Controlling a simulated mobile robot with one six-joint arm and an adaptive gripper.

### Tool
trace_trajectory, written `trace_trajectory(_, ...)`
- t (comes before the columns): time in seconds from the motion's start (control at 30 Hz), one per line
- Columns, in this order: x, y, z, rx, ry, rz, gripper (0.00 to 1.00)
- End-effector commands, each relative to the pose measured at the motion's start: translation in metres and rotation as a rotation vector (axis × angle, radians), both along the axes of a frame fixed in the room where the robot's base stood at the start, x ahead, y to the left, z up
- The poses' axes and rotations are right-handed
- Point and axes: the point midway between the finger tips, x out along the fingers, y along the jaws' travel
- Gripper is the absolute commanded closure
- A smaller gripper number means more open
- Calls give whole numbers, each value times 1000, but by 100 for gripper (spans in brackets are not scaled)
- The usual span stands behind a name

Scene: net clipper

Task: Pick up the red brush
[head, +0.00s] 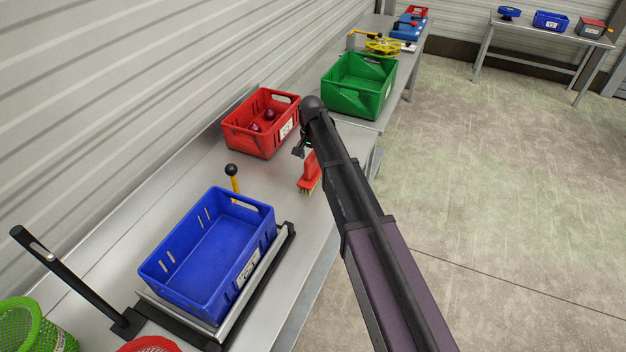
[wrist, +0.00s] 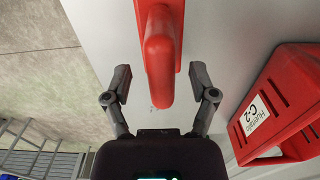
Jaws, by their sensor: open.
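The red brush (head: 309,174) lies on the metal table near its right edge in the head view, with pale bristles at its near end. In the wrist view its red handle (wrist: 160,62) points toward my gripper, and its end lies between the two fingers. My gripper (wrist: 160,82) is open, one finger on each side of the handle, with a gap on both sides. In the head view my gripper (head: 300,150) is small and partly hidden by my arm, just beyond the brush. Whether the fingers are level with the handle is hard to tell.
A red crate (head: 262,142) with dark red items stands close by; it also shows in the wrist view (wrist: 285,100). A green crate (head: 345,100) stands farther along. A blue crate (head: 170,265) sits on a scale nearer, with a yellow lever (head: 234,185) behind it.

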Motion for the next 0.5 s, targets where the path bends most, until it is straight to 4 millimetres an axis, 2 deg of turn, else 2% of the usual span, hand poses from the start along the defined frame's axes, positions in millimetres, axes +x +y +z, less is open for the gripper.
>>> trace_trajectory(0.03,-2,1,-9,0,0,0,26)
trace_trajectory(0.2,-2,1,-21,0,0,0,26)
trace_trajectory(0.5,-2,1,-28,0,0,1,26)
